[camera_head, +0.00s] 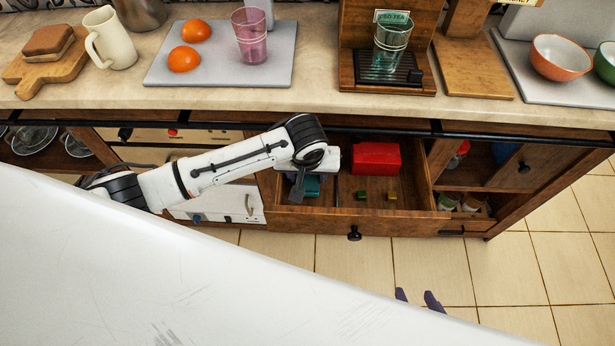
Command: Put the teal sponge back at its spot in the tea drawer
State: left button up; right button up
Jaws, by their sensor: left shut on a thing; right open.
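The open wooden tea drawer (318,224) sticks out below the counter, with dividers inside. The teal sponge (313,187) is at the drawer's left part, partly hidden by my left gripper (299,188). That gripper points down into the drawer and is shut on the sponge. I cannot tell whether the sponge touches the drawer floor. A red box (376,158) sits at the back of the drawer's right part, with a small green piece (361,195) and a small yellow piece (391,196) in front of it. My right gripper (420,300) is open and empty over the floor, only its dark purple fingertips showing.
An open shelf with jars (472,201) is right of the drawer. The tiled floor in front is clear.

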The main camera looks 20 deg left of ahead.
pick_arm(q)
jog(key=shift+f, duration=0.55)
jog(key=shift+f, duration=0.15)
jog(key=o, duration=0.7)
jog(key=shift+o, duration=0.2)
jog(key=p+v, duration=0.2)
jog(key=v, duration=1)
